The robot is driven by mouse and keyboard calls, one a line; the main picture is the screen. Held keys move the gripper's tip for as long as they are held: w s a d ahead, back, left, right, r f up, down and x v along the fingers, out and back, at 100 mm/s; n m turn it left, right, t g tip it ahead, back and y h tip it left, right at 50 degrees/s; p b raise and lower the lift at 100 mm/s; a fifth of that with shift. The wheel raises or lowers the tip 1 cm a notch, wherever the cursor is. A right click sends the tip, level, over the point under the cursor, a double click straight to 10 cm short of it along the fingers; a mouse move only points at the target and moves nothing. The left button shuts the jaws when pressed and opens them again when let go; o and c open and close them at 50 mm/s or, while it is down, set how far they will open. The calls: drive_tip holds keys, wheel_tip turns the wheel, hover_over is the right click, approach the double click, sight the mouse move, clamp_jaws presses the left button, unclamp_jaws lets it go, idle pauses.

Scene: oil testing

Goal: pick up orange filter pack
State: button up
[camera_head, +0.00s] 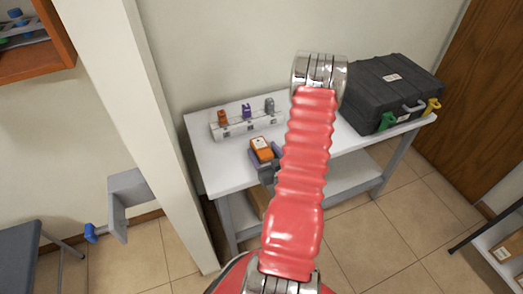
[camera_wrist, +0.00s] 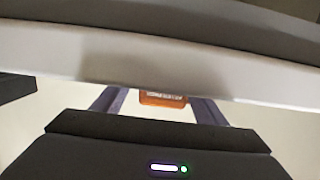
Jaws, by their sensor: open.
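An orange pack with a small pale label (camera_head: 261,147), which looks like the orange filter pack, is at the front part of the white table. In the wrist view, part of the orange pack (camera_wrist: 163,99) shows between my two purple-grey fingers, with visible room on both sides. My gripper (camera_wrist: 157,103) is open around or just short of it; I cannot tell the exact depth. In the head view my gripper (camera_head: 265,157) is right at the pack, partly hidden by my red arm. A pale band hides the pack's upper part in the wrist view.
A white rack (camera_head: 246,129) behind the pack holds an orange (camera_head: 222,117), a purple (camera_head: 247,111) and a grey piece (camera_head: 269,105). A black case (camera_head: 390,85) with green and yellow latches stands on the table's right (camera_head: 356,139). The table's left front is clear.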

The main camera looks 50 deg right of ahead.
sight(258, 142)
drive_tip(key=shift+w, duration=0.1)
drive_tip(key=shift+r+x, duration=0.15)
drive_tip(key=shift+x, duration=1.15)
drive_tip(key=shift+r+x, duration=0.15)
drive_tip(key=shift+x, duration=1.1)
drive_tip(key=shift+w+a, duration=0.1)
drive_tip(key=shift+c, duration=0.2)
drive_tip(key=c, duration=1.3)
drive_tip(key=shift+r, duration=0.15)
drive_tip(key=shift+r, duration=4.9)
